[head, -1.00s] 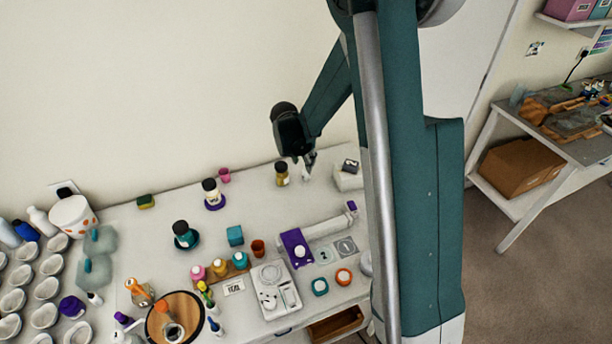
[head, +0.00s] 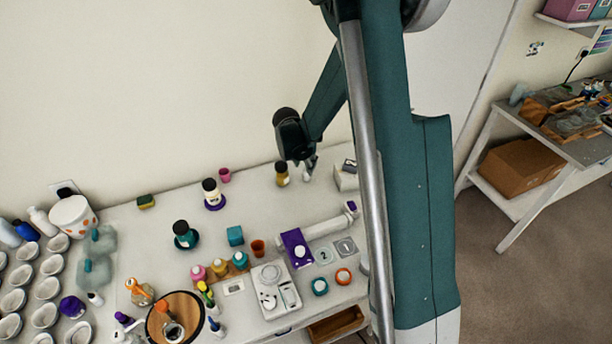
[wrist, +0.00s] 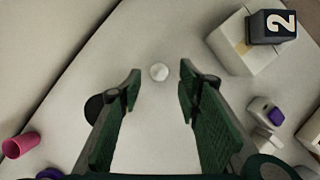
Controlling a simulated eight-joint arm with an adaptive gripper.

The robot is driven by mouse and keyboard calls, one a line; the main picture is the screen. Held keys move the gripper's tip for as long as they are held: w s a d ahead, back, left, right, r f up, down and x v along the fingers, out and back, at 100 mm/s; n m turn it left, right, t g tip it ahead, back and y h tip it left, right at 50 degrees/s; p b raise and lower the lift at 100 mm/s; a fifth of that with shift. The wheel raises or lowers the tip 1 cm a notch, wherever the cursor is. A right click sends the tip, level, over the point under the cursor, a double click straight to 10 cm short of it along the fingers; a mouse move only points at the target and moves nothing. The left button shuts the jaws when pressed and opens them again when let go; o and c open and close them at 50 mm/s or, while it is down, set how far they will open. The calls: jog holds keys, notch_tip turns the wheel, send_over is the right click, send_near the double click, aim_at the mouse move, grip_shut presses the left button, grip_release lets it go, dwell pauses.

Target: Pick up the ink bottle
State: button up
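My gripper (wrist: 160,84) is open and points down, with a green-padded finger on each side in the wrist view. A small white round top (wrist: 159,71) lies between and just beyond the fingertips, apart from both; it may be the ink bottle seen from above, but no label shows. In the head view my gripper (head: 308,163) hangs over a small white object (head: 308,177) at the back of the table. A yellow-brown bottle with a black cap (head: 282,176) stands just left of it. Its black cap (wrist: 92,107) is partly hidden behind the left finger.
A white box (wrist: 240,48) with a dark block (wrist: 272,27) marked 2 stands to the right. A pink cup (wrist: 20,145) is at the lower left. Several bottles, pots and a scale crowd the front table. The tabletop (wrist: 160,30) beyond the white top is clear.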

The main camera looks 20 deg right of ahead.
aim_at(305, 168)
jog(key=shift+f, duration=0.1)
jog(key=shift+p+x, duration=0.35)
jog(key=shift+x, duration=2.15)
jog(key=shift+w, duration=0.1)
jog(key=shift+c, duration=0.4)
jog(key=c, duration=0.8)
